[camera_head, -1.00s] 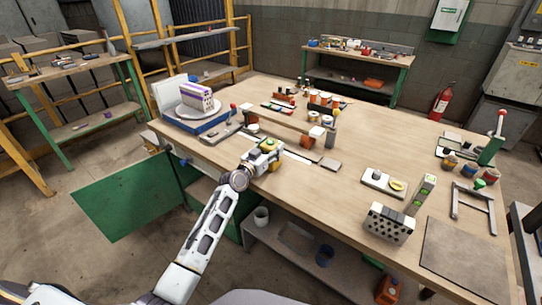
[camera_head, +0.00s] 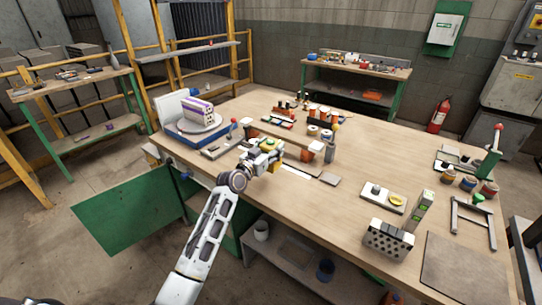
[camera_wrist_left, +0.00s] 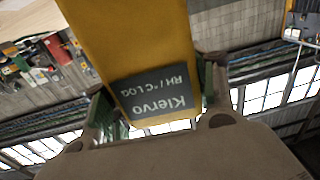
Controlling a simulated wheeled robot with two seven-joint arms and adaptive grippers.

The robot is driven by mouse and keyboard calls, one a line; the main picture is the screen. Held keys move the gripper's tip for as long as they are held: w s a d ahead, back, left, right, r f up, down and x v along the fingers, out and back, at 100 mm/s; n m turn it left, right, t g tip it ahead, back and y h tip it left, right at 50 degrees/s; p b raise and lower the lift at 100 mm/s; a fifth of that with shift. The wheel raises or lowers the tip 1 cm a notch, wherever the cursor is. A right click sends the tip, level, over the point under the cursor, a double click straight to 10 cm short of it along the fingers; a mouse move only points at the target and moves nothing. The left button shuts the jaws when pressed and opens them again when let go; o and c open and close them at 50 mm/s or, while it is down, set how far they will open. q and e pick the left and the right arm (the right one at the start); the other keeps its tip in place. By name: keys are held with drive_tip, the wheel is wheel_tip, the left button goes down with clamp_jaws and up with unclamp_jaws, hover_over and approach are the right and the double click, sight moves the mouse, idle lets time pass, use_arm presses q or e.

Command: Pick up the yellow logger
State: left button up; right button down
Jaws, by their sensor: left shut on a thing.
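The yellow logger (camera_wrist_left: 130,40) fills the upper middle of the left wrist view, with a dark label reading "Klervo RH/°C LOG" upside down. The fingers of my left gripper (camera_wrist_left: 155,110) are closed on its two sides. In the head view my left gripper (camera_head: 266,158) is over the near left part of the workbench (camera_head: 330,195), and a bit of yellow shows beside its fingers. The gripper hides most of the logger there, and I cannot tell the gap to the bench top. My right gripper is not in view.
A long bar fixture (camera_head: 290,132) lies just beyond my gripper. A perforated block (camera_head: 388,238) and a green level (camera_head: 419,205) stand at the right.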

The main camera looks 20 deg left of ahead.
sight(271, 140)
use_arm(q)
drive_tip(key=shift+r, duration=1.6)
